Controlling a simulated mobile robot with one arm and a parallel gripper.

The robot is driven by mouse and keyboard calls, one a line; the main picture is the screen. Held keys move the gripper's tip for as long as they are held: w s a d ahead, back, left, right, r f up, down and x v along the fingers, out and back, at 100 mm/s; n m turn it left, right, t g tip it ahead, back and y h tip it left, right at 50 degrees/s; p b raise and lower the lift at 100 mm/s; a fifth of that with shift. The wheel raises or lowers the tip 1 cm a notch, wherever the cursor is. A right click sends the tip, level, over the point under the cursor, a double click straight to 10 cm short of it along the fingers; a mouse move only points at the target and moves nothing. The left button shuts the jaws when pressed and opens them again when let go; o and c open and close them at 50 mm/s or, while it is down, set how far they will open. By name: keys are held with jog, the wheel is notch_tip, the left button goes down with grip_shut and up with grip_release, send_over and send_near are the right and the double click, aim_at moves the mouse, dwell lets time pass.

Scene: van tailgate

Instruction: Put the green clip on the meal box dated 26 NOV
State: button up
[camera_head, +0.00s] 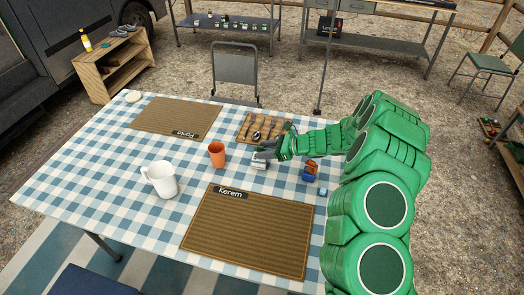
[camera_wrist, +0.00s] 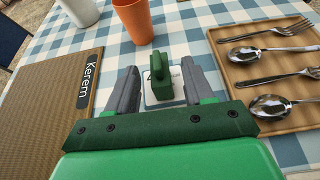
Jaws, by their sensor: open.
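A green clip (camera_wrist: 160,68) stands between the two grey fingers of my gripper (camera_wrist: 158,80) in the wrist view. My gripper is open, with a finger on each side of the clip and gaps visible between. Under or behind the clip is a small white card (camera_wrist: 176,76) with a dark mark like a 4, mostly hidden. In the head view my gripper (camera_head: 264,154) is low over the table, over a small white item (camera_head: 259,164); the clip cannot be made out there. No date reading 26 NOV is legible. Small orange and blue items (camera_head: 309,171) sit right of the gripper; I cannot tell whether they are meal boxes.
A wooden tray (camera_head: 243,133) with spoons and forks lies close behind my gripper. An orange cup (camera_head: 217,154) and a white mug (camera_head: 160,180) stand to the left. The Kerem placemat (camera_head: 247,232) lies in front, another placemat (camera_head: 165,115) at the back left.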

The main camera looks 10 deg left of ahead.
jog(key=v, duration=1)
jog(key=shift+d, duration=0.15)
jog(key=s+d+r+n+g+h, duration=0.1)
jog(key=s+r+n+g+h, duration=0.3)
jog(key=s+r+n, duration=1.2)
jog(key=s+d+r+h, duration=0.3)
jog(key=s+d, duration=0.4)
jog(key=s, duration=0.3)
jog(key=s+d+r+n+t+h, duration=0.1)
jog(key=s+d+r+h, duration=0.1)
jog(key=s+d, duration=0.6)
jog(key=s+d+r+n+t+h, duration=0.1)
jog(key=s+d+r+h, duration=0.2)
jog(key=s+d, duration=0.4)
jog(key=s+h, duration=0.1)
jog(key=s, duration=0.5)
jog(key=shift+r, duration=0.35)
jog(key=shift+d, duration=0.1)
